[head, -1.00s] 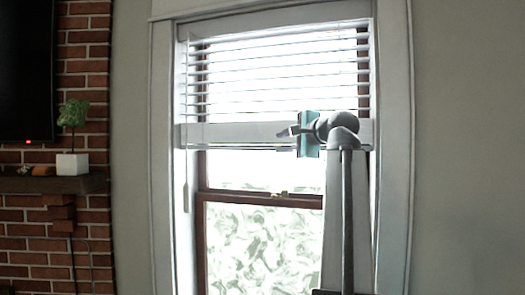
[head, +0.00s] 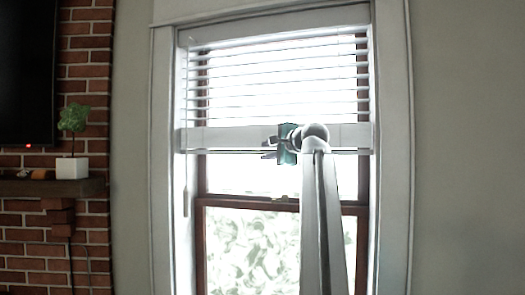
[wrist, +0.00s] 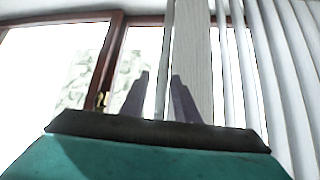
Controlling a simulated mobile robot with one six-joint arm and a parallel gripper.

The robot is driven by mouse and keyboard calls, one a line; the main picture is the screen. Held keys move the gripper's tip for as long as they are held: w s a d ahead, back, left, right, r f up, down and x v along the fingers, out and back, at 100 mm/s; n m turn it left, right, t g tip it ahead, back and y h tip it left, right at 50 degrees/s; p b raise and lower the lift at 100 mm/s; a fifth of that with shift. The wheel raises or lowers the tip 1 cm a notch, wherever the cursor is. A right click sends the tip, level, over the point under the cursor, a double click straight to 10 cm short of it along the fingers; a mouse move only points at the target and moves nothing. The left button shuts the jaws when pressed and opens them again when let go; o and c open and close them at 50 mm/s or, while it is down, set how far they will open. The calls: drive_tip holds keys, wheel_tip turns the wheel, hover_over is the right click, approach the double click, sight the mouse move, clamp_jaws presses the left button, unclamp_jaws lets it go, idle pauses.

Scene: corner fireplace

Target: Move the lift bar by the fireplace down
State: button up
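The lift bar (head: 222,139) is the wide white rail along the bottom of the blind in the window by the brick fireplace. It looks level and hangs above the window's brown middle rail. My gripper (head: 268,149) is at the bar's lower edge, near its middle, in the head view. In the wrist view the bar (wrist: 197,55) runs up and down, partly behind the right finger. My gripper (wrist: 161,98) has its two fingers apart, with a thin pale strip showing between them. I cannot tell whether the fingers touch the bar.
Blind slats (head: 280,85) hang above the bar. The brown window frame (head: 240,202) is below it, behind my arm. The white window trim (head: 395,150) stands at the right. A potted plant (head: 73,168) sits on the mantel (head: 50,187) at the far left.

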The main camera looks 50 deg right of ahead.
sight(263, 152)
drive_tip(key=shift+p+x, duration=0.4)
drive_tip(key=shift+x, duration=1.3)
clamp_jaws()
